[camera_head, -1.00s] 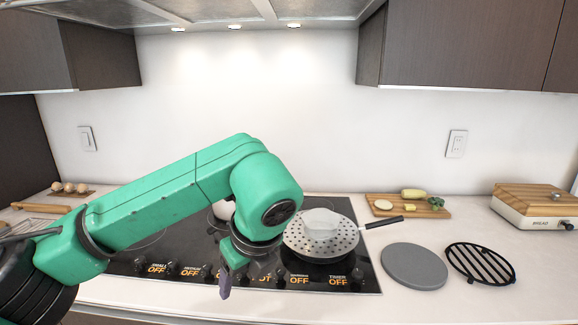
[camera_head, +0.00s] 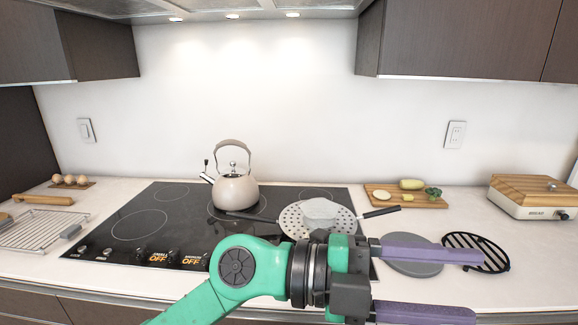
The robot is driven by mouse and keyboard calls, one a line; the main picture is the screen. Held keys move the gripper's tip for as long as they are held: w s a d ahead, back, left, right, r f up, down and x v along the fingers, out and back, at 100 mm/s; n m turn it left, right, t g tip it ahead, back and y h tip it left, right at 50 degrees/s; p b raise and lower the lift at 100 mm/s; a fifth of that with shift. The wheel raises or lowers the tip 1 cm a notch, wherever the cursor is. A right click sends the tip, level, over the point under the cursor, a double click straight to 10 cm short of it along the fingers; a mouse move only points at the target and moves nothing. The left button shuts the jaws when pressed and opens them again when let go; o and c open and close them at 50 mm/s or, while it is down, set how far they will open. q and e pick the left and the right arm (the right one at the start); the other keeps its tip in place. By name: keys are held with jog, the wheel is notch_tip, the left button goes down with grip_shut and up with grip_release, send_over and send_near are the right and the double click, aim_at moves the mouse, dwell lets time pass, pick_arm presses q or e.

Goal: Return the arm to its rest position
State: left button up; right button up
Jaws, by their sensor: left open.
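My left arm is green and comes in along the bottom of the head view. Its left gripper (camera_head: 478,286) points right, with two purple fingers spread apart and nothing between them. It is in front of the counter's near edge, and its upper finger overlaps the grey round board in the picture. My right gripper is not in view.
A grey round board (camera_head: 412,268), black trivet (camera_head: 463,240), cutting board (camera_head: 377,198) and bread box (camera_head: 530,208) lie right. A wire rack (camera_head: 35,230) lies left.

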pick_arm(q)
jog(key=w+a+r+n+t+h, duration=0.4)
jog(key=w+r+n+t+h, duration=0.1)
jog(key=r, duration=0.1)
jog(key=w+a+f+n+t+y, duration=0.1)
jog(key=w+a+n+t+y, duration=0.5)
jog(key=w+a+n+t, duration=0.8)
jog(key=w+a+f+n+t+y, duration=0.3)
jog(key=a+f+n+t+y, duration=0.3)
jog(key=f+n+y, duration=0.55)
jog(key=s+a+f+n+g+y, duration=0.2)
jog(key=a+f+g+y, duration=0.5)
jog(key=f, duration=0.7)
jog(key=s+a+f+g+h, duration=0.1)
jog(key=s+a+f+g, duration=0.4)
jog(key=s+f, duration=0.55)
jog(key=s+a+f+g+h, duration=0.1)
jog(key=s+a+f+g, duration=0.2)
jog(key=s+f+g, duration=0.55)
jog(key=s+f+t, duration=0.1)
jog(key=s+f, duration=0.1)
jog(key=f, duration=1.1)
jog(key=s+f, duration=0.2)
jog(key=f, duration=1.1)
jog(key=s+a+f, duration=0.2)
jog(key=s+f, duration=1.1)
jog(key=s, duration=0.3)
jog(key=shift+a+g+y, duration=0.35)
jog(key=shift+a+g, duration=0.05)
jog(key=shift+g, duration=0.05)
